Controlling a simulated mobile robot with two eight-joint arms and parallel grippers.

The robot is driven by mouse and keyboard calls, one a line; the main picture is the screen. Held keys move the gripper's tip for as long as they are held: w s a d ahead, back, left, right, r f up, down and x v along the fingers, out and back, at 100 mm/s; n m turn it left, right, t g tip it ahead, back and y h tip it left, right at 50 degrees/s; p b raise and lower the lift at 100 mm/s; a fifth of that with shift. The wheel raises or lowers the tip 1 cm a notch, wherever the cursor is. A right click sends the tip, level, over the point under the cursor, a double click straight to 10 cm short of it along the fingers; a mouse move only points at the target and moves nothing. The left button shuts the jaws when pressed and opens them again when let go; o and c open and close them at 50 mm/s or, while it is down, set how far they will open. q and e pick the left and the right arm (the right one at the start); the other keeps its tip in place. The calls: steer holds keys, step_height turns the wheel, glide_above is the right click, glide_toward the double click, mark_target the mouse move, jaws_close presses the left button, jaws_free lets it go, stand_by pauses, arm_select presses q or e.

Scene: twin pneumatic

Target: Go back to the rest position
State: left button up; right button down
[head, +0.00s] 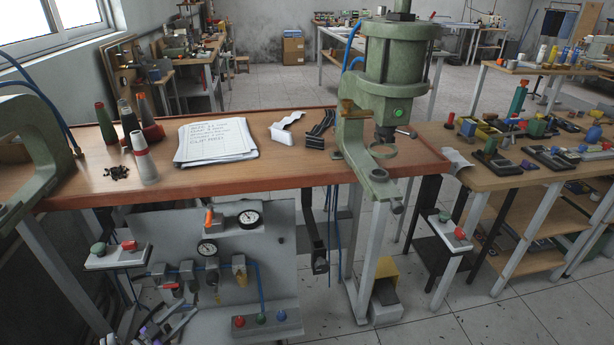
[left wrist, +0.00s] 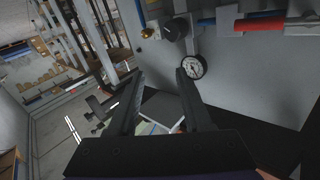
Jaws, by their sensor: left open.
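My left gripper (head: 165,325) shows at the bottom left of the head view, low in front of the grey pneumatic panel (head: 262,262). In the left wrist view the two dark fingers of this gripper (left wrist: 160,74) stand apart with nothing held between them. A round pressure gauge (left wrist: 193,66) on the panel shows just beyond the right fingertip; I cannot tell how far away it is. My right gripper is not in the head view.
The wooden bench (head: 290,172) carries a green press (head: 393,70), a paper stack (head: 214,140) and several cones. Button boxes (head: 117,256) stick out below its front edge. A cluttered table (head: 500,175) stands at right. The tiled floor at bottom right is clear.

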arm_select(q)
steer(key=w+d+r+n+t+y, duration=0.15)
steer(key=r+n+y, duration=0.35)
steer(key=r, duration=0.6)
steer(key=w+d+r+n+y, duration=0.25)
steer(key=r+y, duration=0.45)
steer(key=r, duration=0.5)
steer(key=s+d+f+g+h, duration=0.1)
steer(key=s+d+f+g, duration=0.4)
steer(key=s, duration=0.7)
steer(key=s+d+f+g+h+p, duration=0.1)
steer(key=s+d+g, duration=0.2)
steer(key=s+d, duration=0.7)
steer(key=s+d+f+g+h, duration=0.1)
steer(key=s+d+f+g, duration=0.3)
steer(key=s, duration=0.9)
step_height(320, 180, up, 24)
steer(key=w+p, duration=0.2)
steer(key=p, duration=1.7)
steer(key=shift+a+p, duration=0.25)
steer(key=shift+p, duration=0.15)
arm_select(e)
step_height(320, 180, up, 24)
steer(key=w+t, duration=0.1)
arm_select(q)
steer(key=shift+s+f, duration=0.1)
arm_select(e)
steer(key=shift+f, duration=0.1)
